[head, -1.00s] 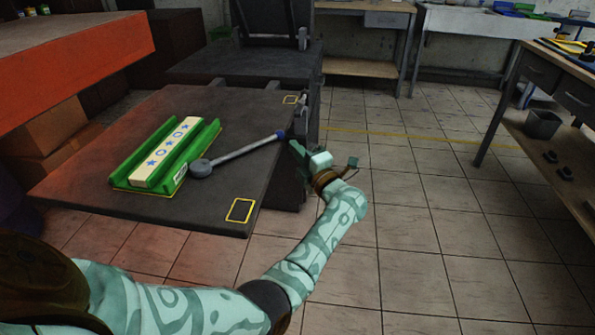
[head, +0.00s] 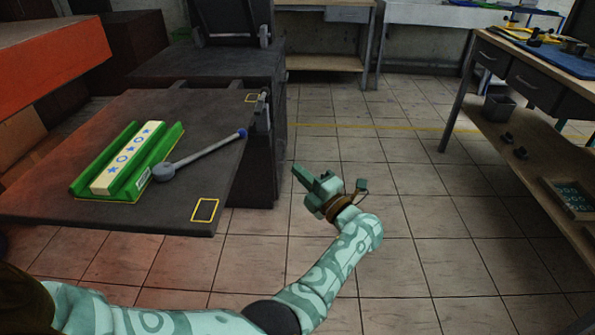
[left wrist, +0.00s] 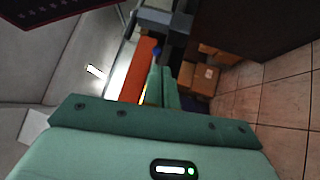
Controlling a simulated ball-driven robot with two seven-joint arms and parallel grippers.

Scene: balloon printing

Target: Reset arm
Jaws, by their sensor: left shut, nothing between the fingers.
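My left gripper (head: 299,175) is shut and empty in the head view. It hangs over the tiled floor, to the right of the dark press table (head: 60,195) and apart from it. My left arm reaches in from the bottom left with a bent elbow. In the left wrist view the closed green fingers (left wrist: 162,88) point away from the camera. My right gripper is in neither view.
On the press table lie a green tray (head: 82,188) with a cream, star-patterned block (head: 128,159) and a grey lever with a blue tip (head: 200,158). A wooden workbench (head: 540,190) stands at right. An orange surface (head: 40,65) is at upper left. Open floor lies between.

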